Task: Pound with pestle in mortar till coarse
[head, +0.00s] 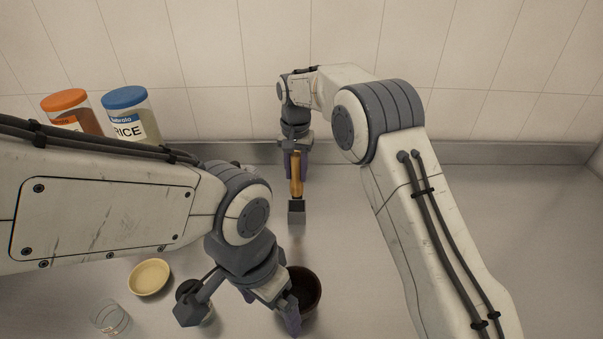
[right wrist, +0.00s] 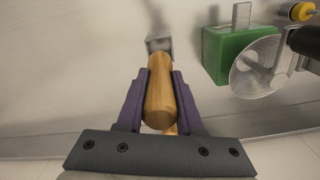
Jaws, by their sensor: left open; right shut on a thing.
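My right gripper (head: 296,170) is shut on the wooden handle of a mallet-like tool (head: 297,212) with a square grey metal head. In the right wrist view the handle (right wrist: 160,100) lies between the purple fingers (right wrist: 162,92), head pointing away. It does not look like a plain pestle. A dark brown bowl (head: 309,288), apparently the mortar, stands at the lower middle of the head view. My left gripper (head: 242,314) is open, one finger over the bowl's left side, the other left of it. Touching cannot be told. The bowl's inside is partly hidden.
A cream dish (head: 150,277) and a clear glass (head: 110,318) are at lower left. Orange-lidded (head: 72,112) and blue-lidded RICE (head: 130,115) jars stand by the tiled wall. The wrist view shows a green block (right wrist: 228,55) and metal disc (right wrist: 257,66).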

